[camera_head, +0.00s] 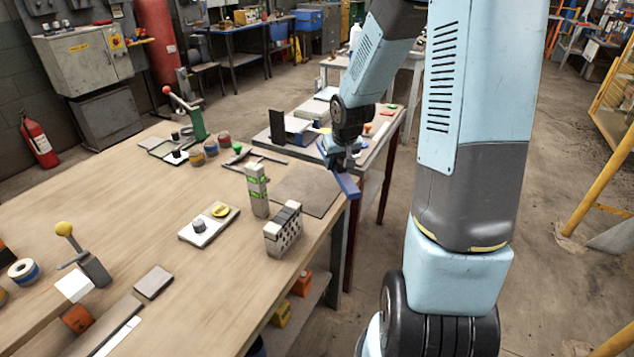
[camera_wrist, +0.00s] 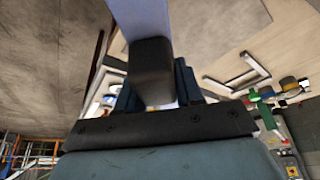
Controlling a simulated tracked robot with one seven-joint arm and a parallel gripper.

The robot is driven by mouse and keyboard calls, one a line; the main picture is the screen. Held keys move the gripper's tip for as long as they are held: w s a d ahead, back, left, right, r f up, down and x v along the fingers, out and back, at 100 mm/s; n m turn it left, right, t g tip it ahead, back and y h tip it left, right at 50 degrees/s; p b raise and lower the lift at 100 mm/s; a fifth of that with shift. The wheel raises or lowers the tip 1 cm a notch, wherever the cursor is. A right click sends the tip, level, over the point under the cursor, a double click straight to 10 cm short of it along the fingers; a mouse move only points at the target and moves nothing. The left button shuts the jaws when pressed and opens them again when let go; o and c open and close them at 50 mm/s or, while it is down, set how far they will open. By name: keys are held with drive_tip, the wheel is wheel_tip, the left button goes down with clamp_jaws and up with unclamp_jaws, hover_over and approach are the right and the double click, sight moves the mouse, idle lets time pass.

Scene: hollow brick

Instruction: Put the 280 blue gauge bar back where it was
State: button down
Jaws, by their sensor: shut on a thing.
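The blue gauge bar (camera_head: 347,184) is in my gripper (camera_head: 342,163), which is shut on it. The bar slants downward just beyond the right edge of the wooden bench, near the bench's far corner. In the wrist view the bar (camera_wrist: 148,16) reaches up out of the frame from between the fingers (camera_wrist: 155,88). A dark block in front of it hides part of the bar. No number can be read on it. A hollow grey brick (camera_head: 283,232) stands on the bench, near its right edge, left of and nearer than my gripper.
A flat grey plate (camera_head: 306,190) lies bare on the wooden bench (camera_head: 150,230), left of the bar. A block with green labels (camera_head: 257,192) and a white tray with knobs (camera_head: 199,232) stand beside it. A second bench (camera_head: 372,150) with an upright dark plate (camera_head: 277,128) stands behind.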

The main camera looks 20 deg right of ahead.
drive_tip(key=shift+w+a+f, duration=0.4)
drive_tip(key=shift+w+a, duration=0.15)
drive_tip(key=shift+w, duration=0.05)
hover_over(315, 188)
drive_tip(key=s, duration=0.1)
drive_tip(key=shift+d+f, duration=0.15)
drive_tip(key=shift+f, duration=1.25)
drive_tip(key=shift+d+f, duration=0.15)
drive_tip(key=shift+f, duration=1.25)
drive_tip(key=shift+a+f, duration=0.1)
drive_tip(key=shift+f, duration=1.5)
drive_tip(key=shift+f, duration=0.1)
drive_tip(key=c, duration=0.7)
unclamp_jaws()
drive_tip(key=shift+s+f, duration=0.1)
drive_tip(key=shift+a, duration=0.1)
